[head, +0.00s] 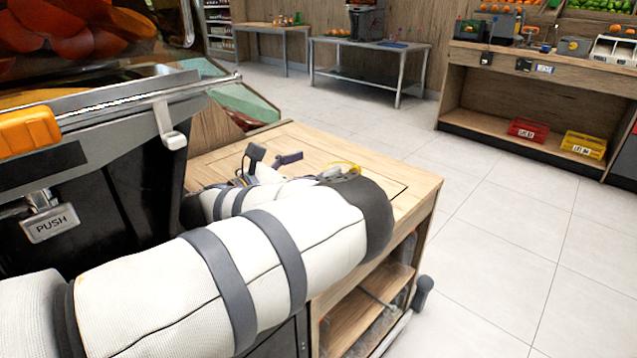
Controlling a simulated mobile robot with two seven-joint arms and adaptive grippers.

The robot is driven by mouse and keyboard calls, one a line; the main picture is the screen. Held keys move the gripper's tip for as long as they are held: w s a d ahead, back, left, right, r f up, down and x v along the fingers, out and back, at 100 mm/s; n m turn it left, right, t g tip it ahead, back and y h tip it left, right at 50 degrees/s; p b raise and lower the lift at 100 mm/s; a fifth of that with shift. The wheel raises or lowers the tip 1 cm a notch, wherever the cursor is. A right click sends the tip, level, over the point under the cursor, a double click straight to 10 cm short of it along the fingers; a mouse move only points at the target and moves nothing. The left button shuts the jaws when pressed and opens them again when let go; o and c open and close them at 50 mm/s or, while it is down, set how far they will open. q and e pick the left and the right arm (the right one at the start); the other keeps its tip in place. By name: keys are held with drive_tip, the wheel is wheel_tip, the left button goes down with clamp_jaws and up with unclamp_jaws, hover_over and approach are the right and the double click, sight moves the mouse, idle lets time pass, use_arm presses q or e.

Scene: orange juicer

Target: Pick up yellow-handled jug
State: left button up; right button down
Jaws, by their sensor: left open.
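My left arm comes in from the left and bends over the wooden counter (400,178). My left gripper (273,155) is open beyond the forearm, with its dark fingers spread and nothing between them. A small yellow piece (346,166) shows just over the bent part of my arm, to the right of the gripper. It may be part of the yellow-handled jug, but the arm hides most of it and I cannot tell. My right gripper is not in view.
A juicer with an orange block (28,131) and a PUSH tap (50,222) stands close at the left. Open shelves (365,312) lie under the counter. Tiled floor (500,220) is clear at the right. Red (528,130) and yellow crates (583,145) sit on a far shelf.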

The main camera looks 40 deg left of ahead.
use_arm(q)
wheel_tip(320, 180, down, 8)
drive_tip(key=shift+r+b, duration=0.15)
drive_tip(key=shift+b, duration=0.35)
drive_tip(key=shift+w+d, duration=0.1)
drive_tip(key=shift+w, duration=0.2)
drive_tip(key=x, duration=0.7)
drive_tip(key=c, duration=1.3)
